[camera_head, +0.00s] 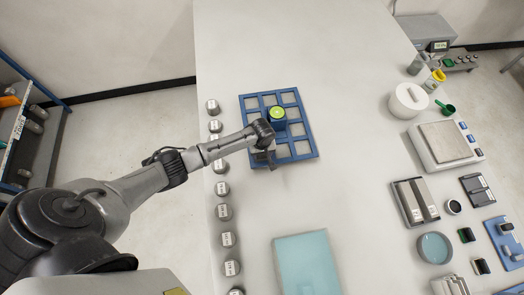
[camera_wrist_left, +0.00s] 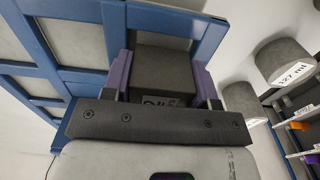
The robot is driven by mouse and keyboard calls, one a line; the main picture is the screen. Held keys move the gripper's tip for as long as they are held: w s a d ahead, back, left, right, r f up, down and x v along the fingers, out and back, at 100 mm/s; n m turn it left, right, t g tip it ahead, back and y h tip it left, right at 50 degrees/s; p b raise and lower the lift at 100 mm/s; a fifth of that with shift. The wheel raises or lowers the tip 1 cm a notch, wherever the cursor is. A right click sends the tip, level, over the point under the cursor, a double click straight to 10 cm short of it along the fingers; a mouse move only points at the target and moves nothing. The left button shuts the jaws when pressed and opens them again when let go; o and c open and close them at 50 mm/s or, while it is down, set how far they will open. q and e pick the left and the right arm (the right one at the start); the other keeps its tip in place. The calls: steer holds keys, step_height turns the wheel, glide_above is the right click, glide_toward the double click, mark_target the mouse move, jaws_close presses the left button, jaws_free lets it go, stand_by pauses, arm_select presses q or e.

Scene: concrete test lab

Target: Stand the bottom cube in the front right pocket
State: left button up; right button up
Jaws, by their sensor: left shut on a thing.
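A blue pocketed tray (camera_head: 311,140) lies on the pale table. It also shows in the left wrist view (camera_wrist_left: 90,77), where its frame runs beside and behind the held block. My left gripper (camera_head: 265,157) is at the tray's near left corner, pointing down. In the left wrist view its purple fingers (camera_wrist_left: 163,82) are shut on a dark grey cube (camera_wrist_left: 165,72) with a marking on its near face. The cube is hard to make out in the head view. I cannot tell whether it touches the pocket floor. My right gripper is not in view.
A blue object with a green top (camera_head: 277,113) stands in the tray. Several labelled grey cylinders (camera_head: 223,188) line the table's left edge. A pale teal pad (camera_head: 308,262) lies in front. A scale (camera_head: 445,142) and small items fill the right side. The table's middle is clear.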

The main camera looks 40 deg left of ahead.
arm_select(q)
steer(key=shift+f, duration=0.3)
stand_by(0.5)
steer(key=o, duration=1.2)
steer(key=shift+c, duration=0.2)
steer(key=shift+r+p, duration=1.25)
steer(key=shift+p, duration=0.3)
steer(key=shift+r+p, duration=1.25)
steer(key=shift+p, duration=0.15)
